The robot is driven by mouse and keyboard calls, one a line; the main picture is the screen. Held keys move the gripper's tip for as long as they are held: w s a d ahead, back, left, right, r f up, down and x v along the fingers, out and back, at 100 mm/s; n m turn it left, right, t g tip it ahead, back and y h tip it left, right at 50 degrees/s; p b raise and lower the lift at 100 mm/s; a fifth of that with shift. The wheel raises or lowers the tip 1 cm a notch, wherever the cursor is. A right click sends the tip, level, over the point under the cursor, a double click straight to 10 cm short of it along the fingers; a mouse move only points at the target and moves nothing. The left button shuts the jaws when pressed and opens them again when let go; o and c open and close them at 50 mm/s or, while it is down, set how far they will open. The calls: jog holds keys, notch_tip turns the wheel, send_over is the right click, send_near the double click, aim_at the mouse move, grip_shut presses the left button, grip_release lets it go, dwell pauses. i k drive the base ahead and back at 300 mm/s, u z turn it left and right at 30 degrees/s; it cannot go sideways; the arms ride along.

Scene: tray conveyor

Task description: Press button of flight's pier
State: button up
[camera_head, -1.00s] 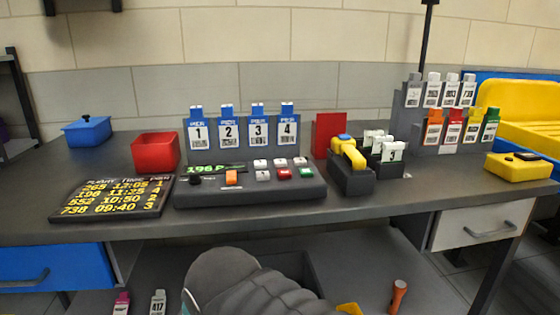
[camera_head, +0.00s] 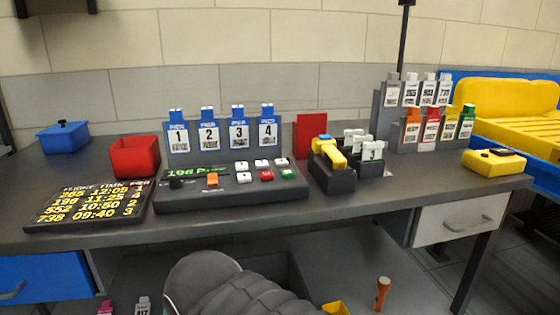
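A dark control console (camera_head: 230,196) lies on the desk. Its green display (camera_head: 197,171) reads 196, followed by letters I cannot fully read. Its small buttons include white ones (camera_head: 262,163), a red one (camera_head: 266,175) and a green one (camera_head: 288,174); an orange switch (camera_head: 212,181) and a black knob (camera_head: 176,184) sit further left. Blue pier cards numbered 1 (camera_head: 179,136), 2 (camera_head: 208,134), 3 (camera_head: 239,133) and 4 (camera_head: 268,131) stand behind it. A black flight board (camera_head: 90,205) lists flights 265, 196, 552 and 738; its pier column is too small to read surely. My gripper is out of view.
A red bin (camera_head: 135,157) and blue lidded box (camera_head: 63,137) stand left. A black holder (camera_head: 332,180) with a yellow-handled tool (camera_head: 328,152) stands right of the console. A tag rack (camera_head: 391,120) and yellow device (camera_head: 494,161) are further right.

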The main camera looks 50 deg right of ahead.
aim_at(244, 177)
jog(key=z, duration=1.5)
jog(key=k, duration=0.65)
jog(key=u, duration=0.9)
